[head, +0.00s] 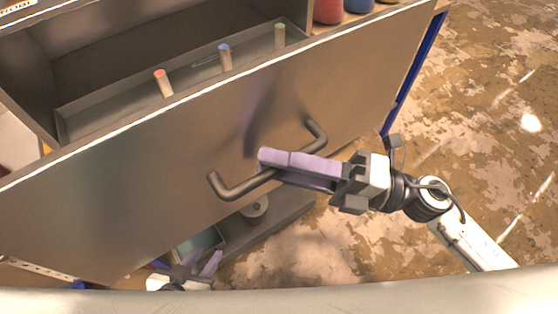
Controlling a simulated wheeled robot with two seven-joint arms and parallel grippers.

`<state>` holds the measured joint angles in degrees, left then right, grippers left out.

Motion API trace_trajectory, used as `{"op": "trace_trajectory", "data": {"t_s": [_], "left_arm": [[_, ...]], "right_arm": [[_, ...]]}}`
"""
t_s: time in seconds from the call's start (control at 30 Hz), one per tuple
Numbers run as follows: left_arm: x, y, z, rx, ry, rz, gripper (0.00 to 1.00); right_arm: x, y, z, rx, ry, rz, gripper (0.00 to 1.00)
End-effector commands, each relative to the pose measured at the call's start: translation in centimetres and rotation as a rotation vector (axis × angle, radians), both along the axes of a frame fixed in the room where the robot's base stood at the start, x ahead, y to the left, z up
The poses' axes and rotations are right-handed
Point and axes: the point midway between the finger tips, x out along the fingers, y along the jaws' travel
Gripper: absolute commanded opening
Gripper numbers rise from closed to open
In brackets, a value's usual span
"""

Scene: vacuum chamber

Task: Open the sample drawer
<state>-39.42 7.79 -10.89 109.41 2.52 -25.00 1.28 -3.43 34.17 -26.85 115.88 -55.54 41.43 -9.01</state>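The sample drawer (130,165) stands pulled out, and I look down past its broad grey front into its inside. Its dark bent handle (232,190) sticks out from the front. My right gripper (275,164) comes in from the right with its purple fingers across the handle bar. The fingers look shut on the bar and hide its middle part. My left gripper (196,268) is low in the picture, below the drawer front and away from the handle. Its two purple fingers are apart, and I see nothing between them.
In the drawer stand a red-topped vial (163,83), a blue-topped vial (225,57) and a green-topped vial (280,37). A dark platform (275,227) with a round knob sits below the front. Open, stained floor (480,120) lies to the right.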

Motion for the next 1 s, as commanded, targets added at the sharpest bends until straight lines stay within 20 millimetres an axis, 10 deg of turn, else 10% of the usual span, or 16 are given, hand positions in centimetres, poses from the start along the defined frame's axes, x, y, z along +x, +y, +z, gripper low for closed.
{"op": "trace_trajectory", "data": {"t_s": [0.6,1.0], "left_arm": [[-0.1,-0.1,-2.7,0.002,0.005,-0.002,0.31],[0.2,-0.3,-2.4,-0.001,-0.002,-0.005,0.31]], "right_arm": [[-2.1,-9.1,-1.5,-0.004,0.002,0.000,0.32],[-2.3,-9.9,-1.4,-0.001,-0.001,0.001,0.32]]}}
